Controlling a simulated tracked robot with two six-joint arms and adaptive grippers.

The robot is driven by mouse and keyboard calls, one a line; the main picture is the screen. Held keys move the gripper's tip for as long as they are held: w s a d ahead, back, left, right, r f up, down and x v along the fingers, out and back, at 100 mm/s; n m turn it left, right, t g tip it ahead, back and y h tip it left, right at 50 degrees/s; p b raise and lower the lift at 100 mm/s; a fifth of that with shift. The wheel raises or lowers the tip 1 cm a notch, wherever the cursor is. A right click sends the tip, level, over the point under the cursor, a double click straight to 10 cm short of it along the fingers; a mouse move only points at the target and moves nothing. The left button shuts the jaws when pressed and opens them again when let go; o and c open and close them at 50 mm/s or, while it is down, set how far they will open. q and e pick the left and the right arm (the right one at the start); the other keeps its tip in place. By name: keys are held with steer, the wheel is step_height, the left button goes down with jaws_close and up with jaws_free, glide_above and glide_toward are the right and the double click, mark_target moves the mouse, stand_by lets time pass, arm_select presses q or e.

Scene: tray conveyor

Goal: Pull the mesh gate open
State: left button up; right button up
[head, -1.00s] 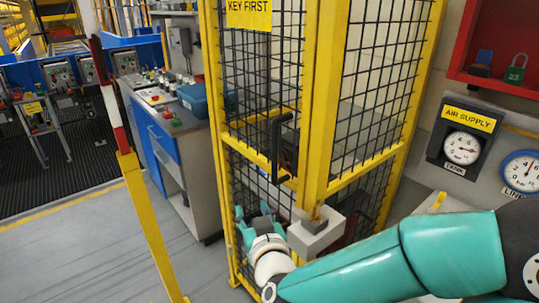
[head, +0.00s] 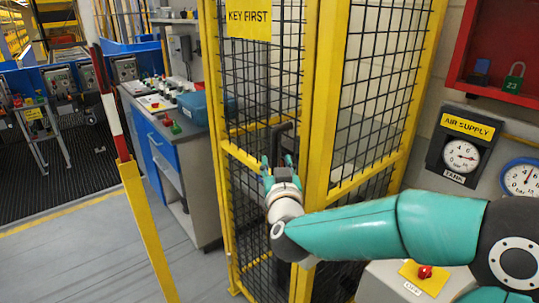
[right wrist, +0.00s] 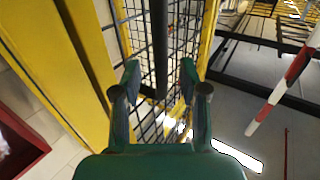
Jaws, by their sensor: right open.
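The mesh gate (head: 240,155) has a yellow frame and black wire mesh, with a yellow "KEY FIRST" sign (head: 249,18) at its top. It looks closed against the yellow post. Its black upright handle (head: 284,132) shows just above my right gripper (head: 278,162); the lower part is hidden by the gripper. In the right wrist view, my right gripper (right wrist: 160,82) has its two fingers apart, and the dark handle bar (right wrist: 159,45) lies between them in the picture. Whether they touch it I cannot tell. My left gripper is not in view.
A yellow, red and white barrier post (head: 140,200) stands at the left. Behind it is a grey and blue cabinet (head: 165,150). At the right are air gauges (head: 461,155), a red lock box (head: 500,50) and a red button (head: 424,272) on a yellow plate. Floor is clear before the gate's left side.

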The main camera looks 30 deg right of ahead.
mark_target(275, 158)
steer(key=shift+p+x, duration=0.3)
steer(key=shift+x, duration=2)
jaws_close()
